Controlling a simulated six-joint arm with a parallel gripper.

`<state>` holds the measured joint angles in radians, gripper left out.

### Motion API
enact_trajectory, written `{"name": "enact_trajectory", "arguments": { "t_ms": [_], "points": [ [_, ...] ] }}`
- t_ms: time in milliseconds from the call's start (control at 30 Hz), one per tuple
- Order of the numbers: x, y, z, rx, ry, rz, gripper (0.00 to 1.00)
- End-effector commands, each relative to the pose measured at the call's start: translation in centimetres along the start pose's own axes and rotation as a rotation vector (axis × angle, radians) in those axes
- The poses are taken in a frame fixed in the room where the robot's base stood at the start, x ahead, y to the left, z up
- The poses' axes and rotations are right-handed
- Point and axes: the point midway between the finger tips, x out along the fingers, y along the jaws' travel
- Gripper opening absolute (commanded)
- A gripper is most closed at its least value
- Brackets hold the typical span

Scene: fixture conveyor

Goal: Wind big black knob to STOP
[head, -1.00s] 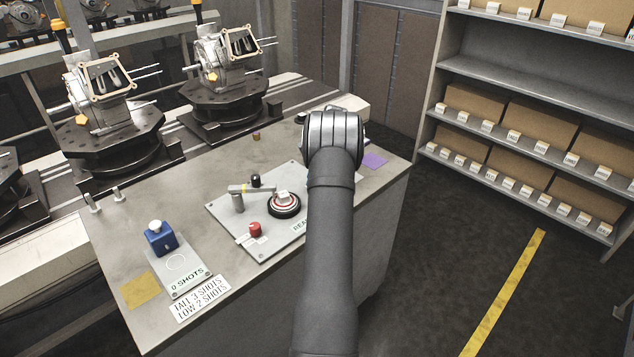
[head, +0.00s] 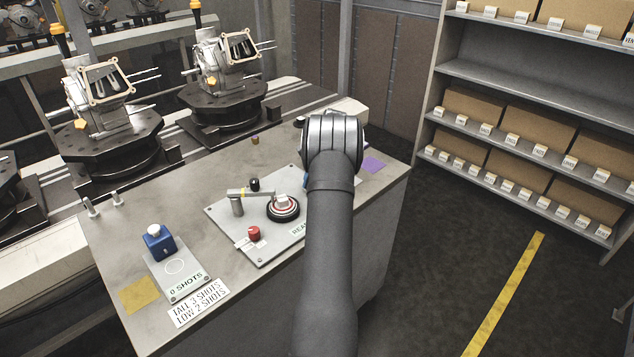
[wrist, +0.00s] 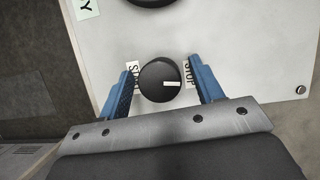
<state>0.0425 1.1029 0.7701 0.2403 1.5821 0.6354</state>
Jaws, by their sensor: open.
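A black knob (wrist: 160,80) with a white pointer bar sits on the pale panel (wrist: 240,40) in the wrist view. Another label (wrist: 132,76), partly hidden by a finger, is at the knob's left. My gripper (wrist: 163,88) is open, with one blue finger on each side of the knob. A gap shows at the right finger; the left finger is close to the knob, and I cannot tell if it touches. In the head view my arm hides this knob.
A blue button box (head: 158,241) stands at left on the bench. Engine fixtures (head: 97,82) stand behind.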

Motion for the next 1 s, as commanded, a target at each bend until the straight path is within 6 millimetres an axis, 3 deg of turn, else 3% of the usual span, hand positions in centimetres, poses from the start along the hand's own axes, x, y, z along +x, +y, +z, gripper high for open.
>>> {"name": "enact_trajectory", "arguments": {
  "t_ms": [167,433,600,1000],
  "points": [
    [-1.7,0.0,-0.1,0.000,0.002,-0.002,0.60],
    [-7.5,0.0,-0.1,0.000,0.004,-0.004,0.60],
    [-10.1,0.0,-0.1,0.001,0.002,-0.001,0.60],
    [-12.0,0.0,0.0,0.000,0.001,0.000,0.60]
  ]
}}
